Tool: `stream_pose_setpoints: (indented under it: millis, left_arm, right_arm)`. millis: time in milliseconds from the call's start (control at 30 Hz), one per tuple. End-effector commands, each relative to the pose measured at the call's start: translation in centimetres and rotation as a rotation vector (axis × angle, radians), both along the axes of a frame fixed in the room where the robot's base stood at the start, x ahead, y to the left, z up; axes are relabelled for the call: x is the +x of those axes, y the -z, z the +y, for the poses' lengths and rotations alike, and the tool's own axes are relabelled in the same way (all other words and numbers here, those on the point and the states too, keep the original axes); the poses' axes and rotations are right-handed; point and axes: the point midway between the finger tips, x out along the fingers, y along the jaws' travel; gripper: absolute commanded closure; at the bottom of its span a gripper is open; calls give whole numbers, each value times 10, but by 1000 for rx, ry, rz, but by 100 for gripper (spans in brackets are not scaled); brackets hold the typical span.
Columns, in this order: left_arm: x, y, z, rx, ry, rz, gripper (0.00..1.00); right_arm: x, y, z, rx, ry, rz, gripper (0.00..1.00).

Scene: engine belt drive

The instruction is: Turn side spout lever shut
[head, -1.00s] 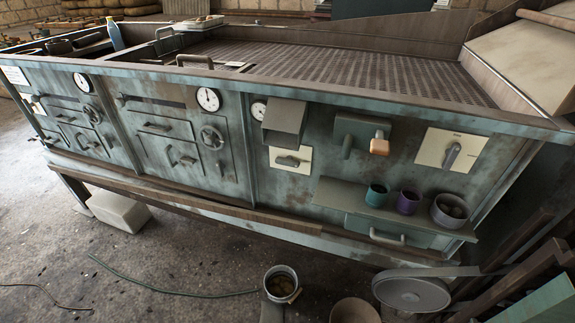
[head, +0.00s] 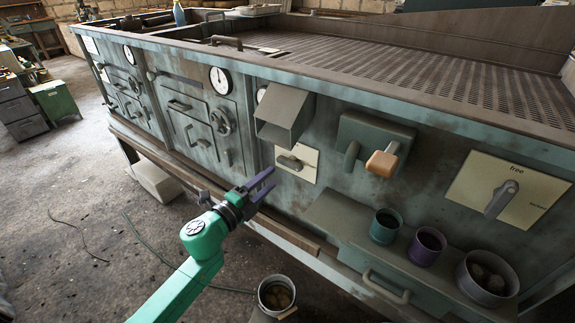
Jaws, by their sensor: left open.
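A square grey spout (head: 284,117) juts from the blue-green front panel. Below it, a grey lever (head: 289,162) lies roughly crosswise on a cream plate (head: 307,168). To the right, a dark box (head: 370,128) carries a stubby spout and a handle with an orange end (head: 381,163). Further right, a tilted grey lever (head: 500,200) sits on a larger cream plate that reads "free" at its top. I cannot tell which lever is the side spout lever. My left gripper (head: 262,186) is open and empty, below and left of the smaller plate, apart from the lever. My right gripper is out of view.
A shelf (head: 335,215) below the levers holds a teal cup (head: 385,226), a purple cup (head: 428,247) and a grey pot (head: 487,277). A drawer handle (head: 386,288) sticks out beneath. A bucket (head: 276,296) stands on the floor. Floor at left is mostly clear.

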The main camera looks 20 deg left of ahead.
Motion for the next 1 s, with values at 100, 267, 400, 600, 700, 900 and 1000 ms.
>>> stream_pose_setpoints:
  millis: [100,267,400,600,700,900,1000]
  left_arm:
    - [31,-2,-12,-3,-2,-2,45]
    - [62,0,-24,-4,-2,1,45]
    - [74,1,-29,-4,-1,1,45]
    - [75,1,-30,-3,-1,2,45]
    - [75,1,-30,-3,-1,2,68]
    - [75,1,-29,-3,-1,2,100]
    - [75,1,-29,-6,-2,4,100]
  right_arm:
    - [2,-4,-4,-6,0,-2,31]
    - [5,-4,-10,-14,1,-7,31]
    - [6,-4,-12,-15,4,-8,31]
    - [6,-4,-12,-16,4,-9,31]
    - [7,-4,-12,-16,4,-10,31]
    - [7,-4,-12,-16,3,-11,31]
    - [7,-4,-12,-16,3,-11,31]
